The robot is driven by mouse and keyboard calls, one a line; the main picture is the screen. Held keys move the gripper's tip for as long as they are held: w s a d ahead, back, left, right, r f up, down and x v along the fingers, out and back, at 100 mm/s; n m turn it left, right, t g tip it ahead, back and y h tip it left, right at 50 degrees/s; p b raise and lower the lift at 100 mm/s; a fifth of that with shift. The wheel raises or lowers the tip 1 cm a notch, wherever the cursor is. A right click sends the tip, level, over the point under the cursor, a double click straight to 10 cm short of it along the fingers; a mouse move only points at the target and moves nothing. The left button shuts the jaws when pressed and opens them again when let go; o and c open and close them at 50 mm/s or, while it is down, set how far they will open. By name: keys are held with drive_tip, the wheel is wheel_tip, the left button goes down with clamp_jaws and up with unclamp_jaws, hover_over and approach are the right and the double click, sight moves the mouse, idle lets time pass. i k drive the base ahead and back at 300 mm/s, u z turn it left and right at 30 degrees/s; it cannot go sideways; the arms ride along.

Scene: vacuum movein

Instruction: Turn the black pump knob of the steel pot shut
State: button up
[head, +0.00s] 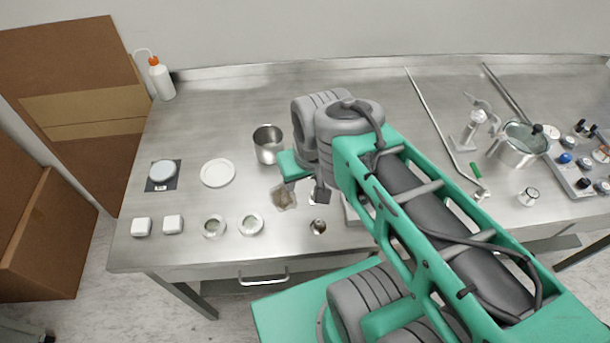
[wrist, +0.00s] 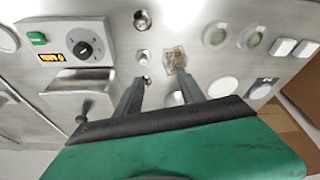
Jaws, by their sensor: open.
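The steel pot (head: 516,152) stands at the right of the steel bench in the head view, with a glassy lid on top. A small black knob (head: 537,129) sits at the right of its lid; its turn position is too small to tell. My gripper (head: 318,193) is over the middle of the bench, well left of the pot and apart from it. In the wrist view my gripper (wrist: 160,75) points down with its two fingers spread and nothing between them. I cannot make out the pot in the wrist view.
A device with a black dial (wrist: 85,49) shows in the wrist view. A steel beaker (head: 268,144), white dish (head: 217,173) and several small containers stand left of my arm.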

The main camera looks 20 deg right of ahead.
sight(585, 182)
drive_tip(key=z, duration=0.45)
drive_tip(key=k, duration=1.15)
drive_tip(key=z, duration=1.05)
drive_tip(key=i, duration=1.1)
drive_tip(key=u, duration=1.3)
